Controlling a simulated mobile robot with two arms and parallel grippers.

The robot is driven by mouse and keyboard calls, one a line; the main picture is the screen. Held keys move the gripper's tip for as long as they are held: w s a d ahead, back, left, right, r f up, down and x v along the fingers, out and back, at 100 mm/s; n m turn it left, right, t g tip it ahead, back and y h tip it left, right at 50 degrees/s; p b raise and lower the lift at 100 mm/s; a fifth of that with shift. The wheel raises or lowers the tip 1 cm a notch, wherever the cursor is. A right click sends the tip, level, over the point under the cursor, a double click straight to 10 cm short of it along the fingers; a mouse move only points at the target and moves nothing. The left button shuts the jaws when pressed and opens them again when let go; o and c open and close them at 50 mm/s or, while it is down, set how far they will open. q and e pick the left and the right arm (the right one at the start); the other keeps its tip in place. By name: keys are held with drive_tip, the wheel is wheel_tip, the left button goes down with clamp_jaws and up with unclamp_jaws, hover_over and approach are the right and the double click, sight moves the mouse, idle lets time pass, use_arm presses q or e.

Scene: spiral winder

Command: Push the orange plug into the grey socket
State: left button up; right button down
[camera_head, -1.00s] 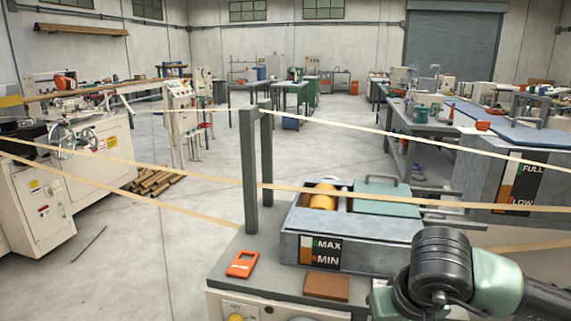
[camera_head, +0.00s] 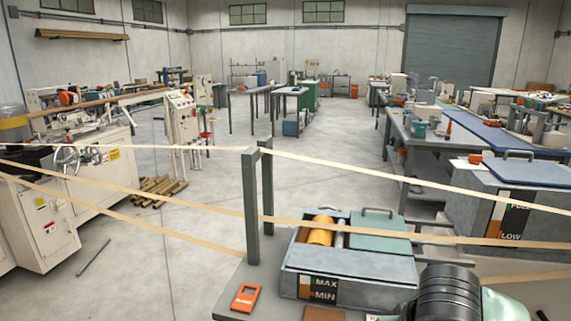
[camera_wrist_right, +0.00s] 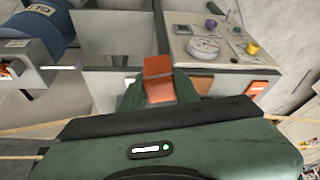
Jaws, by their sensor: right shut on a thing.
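My right gripper (camera_wrist_right: 158,92) shows in the right wrist view, its green fingers shut on an orange block-shaped piece, which I take to be the orange plug (camera_wrist_right: 158,78). The plug sticks out beyond the fingertips. It is in front of a pale machine face, apart from the panel at the upper right. A round grey fitting (camera_wrist_right: 204,47) sits on that panel; I cannot tell if it is the grey socket. My left gripper is not in view.
Grey posts (camera_head: 251,207) and pale strips (camera_head: 350,234) cross in front.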

idle(0.3)
drive_tip(key=s+a+r+n+y, duration=0.1)
drive_tip(key=s+a+r+n, duration=0.1)
drive_tip(key=a, duration=0.4)
drive_tip(key=s+a+r+n+g+y, duration=0.1)
drive_tip(key=s+a+r+n, duration=0.1)
drive_tip(key=a+r+n, duration=0.3)
drive_tip(key=shift+a+n+y, duration=0.4)
drive_tip(key=shift+a+n, duration=0.1)
drive_tip(key=shift+a, duration=0.5)
drive_tip(key=w+a+f+n+g+y, duration=0.1)
drive_tip(key=w+a+f+n, duration=0.3)
drive_tip(key=f, duration=0.1)
drive_tip(key=shift+n, duration=0.3)
drive_tip(key=s+d+r+m+t+h, duration=0.1)
drive_tip(key=s+d+r+m+h, duration=0.1)
drive_tip(key=s+d+r+m, duration=0.4)
wheel_tip(320, 180, up, 4)
drive_tip(key=shift+d+m+t, duration=0.3)
drive_tip(key=shift+d+m, duration=0.7)
